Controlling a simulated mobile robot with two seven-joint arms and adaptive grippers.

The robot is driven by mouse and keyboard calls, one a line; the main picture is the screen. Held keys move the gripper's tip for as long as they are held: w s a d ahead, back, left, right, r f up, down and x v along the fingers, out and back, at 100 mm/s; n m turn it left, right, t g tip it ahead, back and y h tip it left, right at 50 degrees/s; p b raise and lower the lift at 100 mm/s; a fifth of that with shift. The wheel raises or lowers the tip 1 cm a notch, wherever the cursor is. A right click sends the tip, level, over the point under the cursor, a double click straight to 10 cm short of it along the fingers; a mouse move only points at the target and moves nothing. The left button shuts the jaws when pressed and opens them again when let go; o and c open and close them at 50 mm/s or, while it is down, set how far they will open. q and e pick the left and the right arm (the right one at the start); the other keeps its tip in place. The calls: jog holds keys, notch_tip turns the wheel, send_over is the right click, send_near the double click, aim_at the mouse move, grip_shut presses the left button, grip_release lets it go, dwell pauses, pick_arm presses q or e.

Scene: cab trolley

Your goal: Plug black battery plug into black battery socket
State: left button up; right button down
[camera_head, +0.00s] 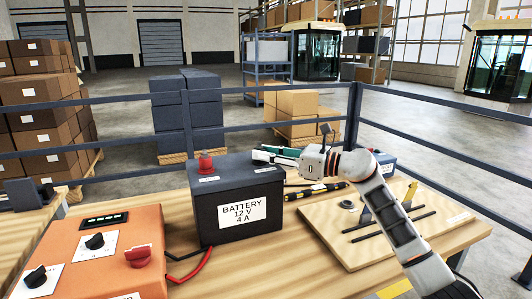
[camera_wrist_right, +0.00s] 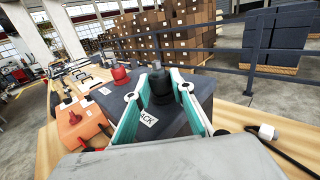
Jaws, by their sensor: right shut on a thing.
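The dark grey battery (camera_head: 235,195), labelled "BATTERY 12 V 4 A", stands on the wooden table; its top also shows in the wrist view (camera_wrist_right: 185,122). My right gripper (camera_head: 268,153) reaches in from the right over the far right part of the battery top. Its teal fingers (camera_wrist_right: 158,95) are shut on the black plug (camera_wrist_right: 158,84), a round black piece at the battery top beside a partly hidden label reading "ACK". The black socket is hidden under it; I cannot tell whether the plug sits in it. My left gripper is not in view.
A red plug (camera_head: 205,162) stands on the battery's far left top. An orange charger box (camera_head: 110,255) with knobs stands to the left, red and black cables (camera_head: 195,268) between. A wooden board (camera_head: 375,235) with tools lies right. Railings (camera_head: 230,130) run behind.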

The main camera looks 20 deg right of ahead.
jog(key=shift+f, duration=0.2)
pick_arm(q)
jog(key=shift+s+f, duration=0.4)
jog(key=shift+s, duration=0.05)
pick_arm(e)
jog(key=c, duration=1.6)
grip_release()
jog(key=shift+r, duration=0.1)
jog(key=shift+c, duration=0.2)
